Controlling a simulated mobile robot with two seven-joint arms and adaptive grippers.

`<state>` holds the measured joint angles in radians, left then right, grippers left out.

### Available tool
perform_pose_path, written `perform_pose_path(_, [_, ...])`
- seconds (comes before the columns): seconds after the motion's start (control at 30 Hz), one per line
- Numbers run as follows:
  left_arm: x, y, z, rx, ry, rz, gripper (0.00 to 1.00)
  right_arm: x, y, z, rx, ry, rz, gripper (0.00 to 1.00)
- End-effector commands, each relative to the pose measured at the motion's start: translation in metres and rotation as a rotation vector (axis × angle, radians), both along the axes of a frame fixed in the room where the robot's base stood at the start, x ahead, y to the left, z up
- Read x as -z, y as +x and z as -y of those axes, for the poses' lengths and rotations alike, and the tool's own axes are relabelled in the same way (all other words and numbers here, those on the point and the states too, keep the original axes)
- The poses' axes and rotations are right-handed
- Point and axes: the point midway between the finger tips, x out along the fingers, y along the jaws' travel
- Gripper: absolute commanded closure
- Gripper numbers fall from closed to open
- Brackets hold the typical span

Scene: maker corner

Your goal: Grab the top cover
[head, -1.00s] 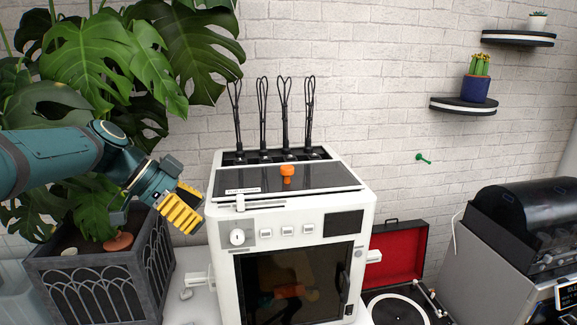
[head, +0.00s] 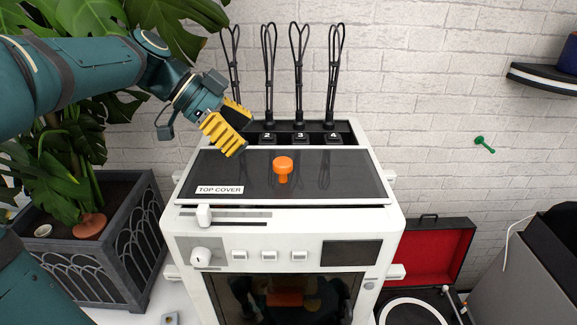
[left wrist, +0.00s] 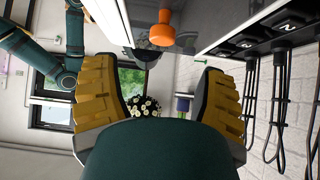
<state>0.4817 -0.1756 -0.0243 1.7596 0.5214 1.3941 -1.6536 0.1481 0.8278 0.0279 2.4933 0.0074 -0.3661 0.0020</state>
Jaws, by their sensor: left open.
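The top cover (head: 240,178) is a dark, glossy panel labelled TOP COVER, lying on top of the white machine (head: 300,222). An orange knob (head: 283,168) stands up from its middle; the knob also shows at the top of the left wrist view (left wrist: 162,30). My left gripper (head: 238,132) has yellow ribbed fingers and is above the cover's back left part, left of the knob and apart from it. In the left wrist view its two fingers (left wrist: 165,105) are spread with nothing between them. My right gripper is in neither view.
Several black whisk-like loops (head: 299,75) stand in numbered slots behind the cover. A planter (head: 120,255) with a large leafy plant is at the left. An open red-lined case (head: 440,252) with a turntable is at the right. A dark shelf (head: 545,79) is on the brick wall.

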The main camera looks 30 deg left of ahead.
Motion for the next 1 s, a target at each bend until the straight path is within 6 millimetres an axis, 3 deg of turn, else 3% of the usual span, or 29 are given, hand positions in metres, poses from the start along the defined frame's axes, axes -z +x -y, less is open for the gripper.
perform_pose_path(0.3, [0.038, 0.021, 0.034, 0.002, -0.001, -0.003, 0.28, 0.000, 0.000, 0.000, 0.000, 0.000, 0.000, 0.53])
perform_pose_path(1.0, [0.078, 0.048, 0.072, -0.001, 0.000, -0.002, 0.28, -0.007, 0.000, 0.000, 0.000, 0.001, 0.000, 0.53])
